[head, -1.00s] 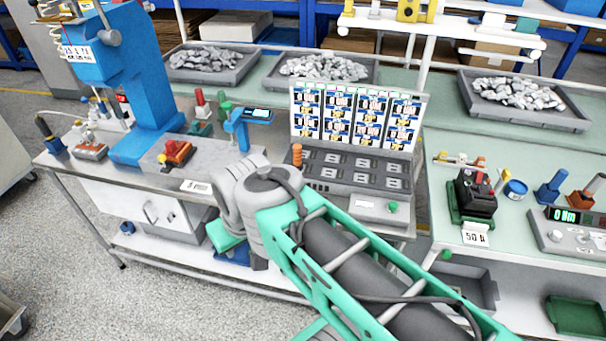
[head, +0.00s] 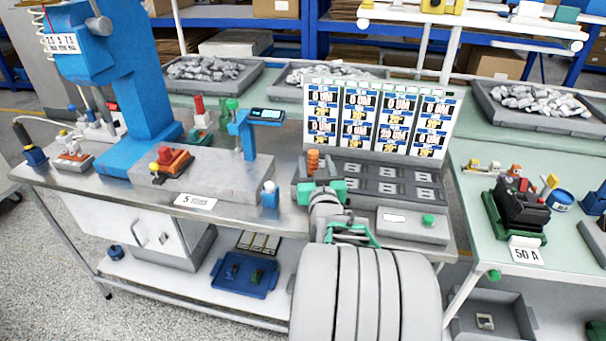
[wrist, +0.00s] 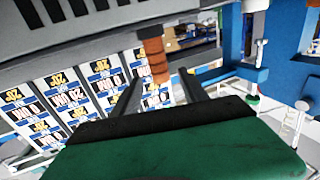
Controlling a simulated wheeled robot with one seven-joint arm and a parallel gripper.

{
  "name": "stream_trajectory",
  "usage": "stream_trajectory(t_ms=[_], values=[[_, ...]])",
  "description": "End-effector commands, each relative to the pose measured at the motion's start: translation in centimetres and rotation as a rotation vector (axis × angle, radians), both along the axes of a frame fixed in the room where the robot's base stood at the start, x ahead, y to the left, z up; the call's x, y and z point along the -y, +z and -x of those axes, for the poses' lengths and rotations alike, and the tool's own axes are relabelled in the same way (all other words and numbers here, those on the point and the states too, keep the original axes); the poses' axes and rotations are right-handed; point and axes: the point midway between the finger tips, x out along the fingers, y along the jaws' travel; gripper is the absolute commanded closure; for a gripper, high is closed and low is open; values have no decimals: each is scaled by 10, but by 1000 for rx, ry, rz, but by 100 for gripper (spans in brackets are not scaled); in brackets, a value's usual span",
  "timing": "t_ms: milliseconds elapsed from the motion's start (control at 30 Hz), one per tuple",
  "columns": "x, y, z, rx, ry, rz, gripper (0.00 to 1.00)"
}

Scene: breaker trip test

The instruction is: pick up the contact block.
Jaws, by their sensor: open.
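No part is labelled as the contact block, so I cannot tell for sure which it is. An orange ribbed cylinder (head: 313,160) stands upright at the left end of the grey test station (head: 375,180). My gripper (head: 325,190) is at the front left of that station, close to the cylinder. In the wrist view the cylinder (wrist: 153,58) shows in line with the gap between the two dark fingers of my gripper (wrist: 160,85). The fingers are apart, and I see no grip on it. A red and orange part (head: 172,160) lies on a grey plate to the left.
A display panel (head: 378,120) stands upright behind the station. A blue tray (head: 243,272) with small parts is on the lower shelf. A blue press (head: 130,90) stands left, and a black device on a green base (head: 520,205) right. The bench front is partly clear.

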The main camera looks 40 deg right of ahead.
Motion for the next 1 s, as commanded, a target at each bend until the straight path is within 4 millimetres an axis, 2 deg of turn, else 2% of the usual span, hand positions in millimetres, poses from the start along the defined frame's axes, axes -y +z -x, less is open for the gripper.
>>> stream_trajectory(t_ms=[433, 700, 1000], values=[[34, 0, -57, 2, 4, 1, 49], [39, -1, -62, 4, 3, 1, 49], [39, -1, -62, 4, 2, 1, 72]])
